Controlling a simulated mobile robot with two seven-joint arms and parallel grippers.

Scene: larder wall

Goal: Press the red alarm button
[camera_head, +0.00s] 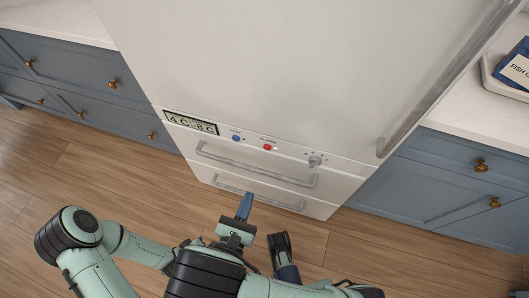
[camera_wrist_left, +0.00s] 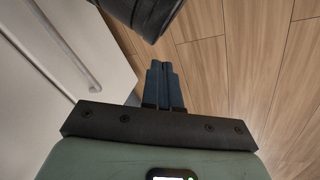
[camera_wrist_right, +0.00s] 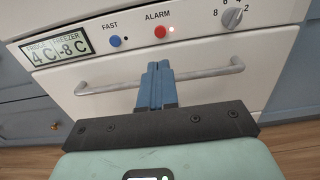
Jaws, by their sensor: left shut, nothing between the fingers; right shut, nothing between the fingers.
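The red alarm button (camera_head: 267,147) is on the white control strip of the fridge, above the upper drawer handle.
A blue FAST button (camera_wrist_right: 115,41) is left of the red one, a dial knob (camera_wrist_right: 232,17) right. A display (camera_wrist_right: 58,50) is at far left. The upper drawer handle (camera_wrist_right: 207,74) sticks out below. A black rounded part of mine (camera_wrist_left: 143,15) is close ahead of my left fingers.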

